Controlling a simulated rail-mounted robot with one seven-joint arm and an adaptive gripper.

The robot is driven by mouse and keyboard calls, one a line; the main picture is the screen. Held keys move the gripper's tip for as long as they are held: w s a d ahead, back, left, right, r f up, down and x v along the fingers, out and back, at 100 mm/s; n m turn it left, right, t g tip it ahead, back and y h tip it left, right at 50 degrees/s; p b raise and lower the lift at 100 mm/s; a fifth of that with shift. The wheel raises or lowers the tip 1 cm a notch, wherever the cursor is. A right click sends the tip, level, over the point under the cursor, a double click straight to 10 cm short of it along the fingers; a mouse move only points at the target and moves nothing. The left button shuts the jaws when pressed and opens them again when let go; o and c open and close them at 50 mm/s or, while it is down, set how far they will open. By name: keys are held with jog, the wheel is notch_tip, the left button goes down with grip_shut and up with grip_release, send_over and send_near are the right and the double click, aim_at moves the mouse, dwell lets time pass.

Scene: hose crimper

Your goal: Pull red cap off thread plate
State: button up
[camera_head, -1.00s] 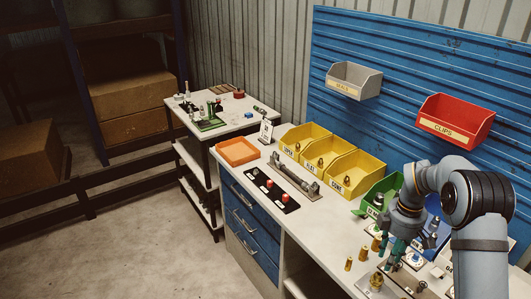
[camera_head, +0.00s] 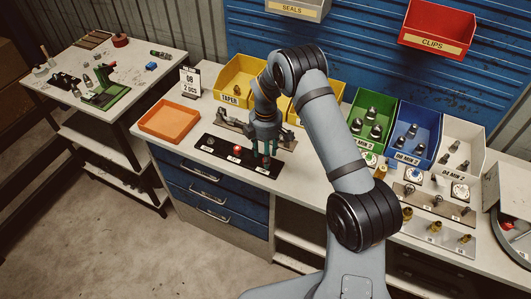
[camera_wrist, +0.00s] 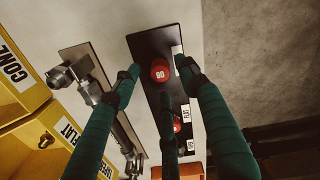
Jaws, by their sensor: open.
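The black thread plate (camera_head: 222,148) lies on the bench top between the orange tray and my arm; it also shows in the wrist view (camera_wrist: 146,48). A round red cap marked with white digits (camera_wrist: 160,71) sits on it in the wrist view, between my fingertips. A second red cap (camera_wrist: 177,124) is farther down the plate, partly behind a finger. In the head view one red cap (camera_head: 237,150) shows left of my gripper (camera_head: 264,158); the fingers hide the other. My gripper (camera_wrist: 158,70) is open, its teal fingers around the marked cap, with contact unclear.
A metal fixture (camera_wrist: 92,88) lies beside the plate, close to my fingers. Yellow bins (camera_head: 236,84) stand behind it. The orange tray (camera_head: 169,122) is to the left. Green (camera_head: 369,121) and blue (camera_head: 416,137) bins with fittings are at right.

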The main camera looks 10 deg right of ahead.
jog(key=shift+s+f, duration=0.1)
jog(key=shift+f, duration=0.2)
jog(key=shift+s+d+f, duration=0.1)
jog(key=shift+s+d, duration=0.05)
jog(key=shift+d, duration=0.1)
jog(key=shift+a, duration=0.1)
jog(key=shift+c, duration=1.3)
grip_shut()
